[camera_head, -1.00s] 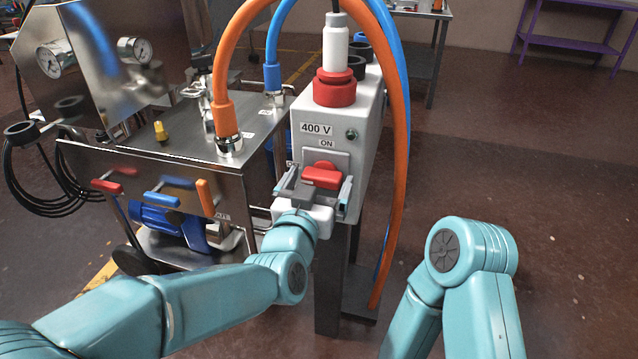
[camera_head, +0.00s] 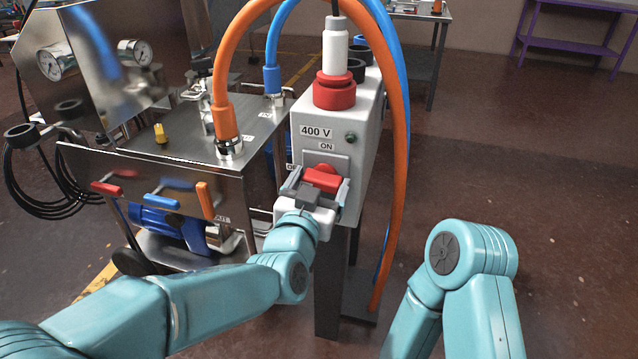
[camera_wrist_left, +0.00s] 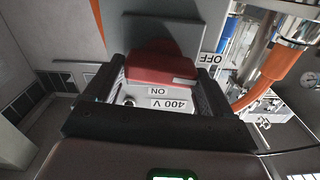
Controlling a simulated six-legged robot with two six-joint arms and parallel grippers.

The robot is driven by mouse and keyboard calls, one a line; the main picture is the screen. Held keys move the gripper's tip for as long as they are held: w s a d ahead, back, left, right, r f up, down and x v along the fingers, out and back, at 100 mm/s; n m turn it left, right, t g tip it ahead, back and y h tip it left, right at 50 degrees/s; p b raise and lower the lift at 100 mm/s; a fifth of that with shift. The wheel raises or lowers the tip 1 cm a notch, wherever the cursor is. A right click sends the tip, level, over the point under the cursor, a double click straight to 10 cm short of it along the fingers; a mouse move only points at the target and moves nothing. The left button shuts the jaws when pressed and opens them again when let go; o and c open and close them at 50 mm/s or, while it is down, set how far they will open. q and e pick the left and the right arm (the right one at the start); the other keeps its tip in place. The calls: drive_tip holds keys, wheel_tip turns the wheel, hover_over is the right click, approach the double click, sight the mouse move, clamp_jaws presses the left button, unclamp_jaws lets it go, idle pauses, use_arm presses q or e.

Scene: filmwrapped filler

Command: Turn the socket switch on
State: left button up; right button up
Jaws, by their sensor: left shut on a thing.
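The red socket switch (camera_head: 323,179) is on the front of the grey 400 V socket box (camera_head: 361,128), below the ON label (camera_head: 327,146). My left gripper (camera_head: 319,183) is shut on the switch, with one finger at each side of it. In the left wrist view the red switch (camera_wrist_left: 160,64) shows between the two dark fingers, with an OFF label (camera_wrist_left: 213,58) to its right. The switch looks slightly tilted in the head view. A small dark green lamp (camera_head: 351,137) sits above it; I cannot tell whether it is lit. My right gripper is out of view.
A red and white plug (camera_head: 334,88) stands on top of the box. Orange (camera_head: 401,150) and blue hoses arch beside it. A steel machine (camera_head: 130,170) with coloured levers stands to the left. The floor at the right is free.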

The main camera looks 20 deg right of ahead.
use_arm(q)
drive_tip(key=m, duration=0.4)
drive_tip(key=shift+d+p, duration=0.1)
drive_tip(key=shift+p, duration=0.2)
drive_tip(key=m+p, duration=0.1)
drive_tip(key=m, duration=0.4)
drive_tip(key=shift+s+f, duration=0.1)
drive_tip(key=m, duration=0.4)
drive_tip(key=shift+d+f+p, duration=0.1)
drive_tip(key=shift+p, duration=0.25)
drive_tip(key=shift+f+m, duration=0.1)
drive_tip(key=shift+m, duration=1.7)
drive_tip(key=o, duration=0.9)
drive_tip(key=p+v, duration=0.2)
drive_tip(key=v, duration=1.4)
drive_tip(key=shift+s, duration=0.2)
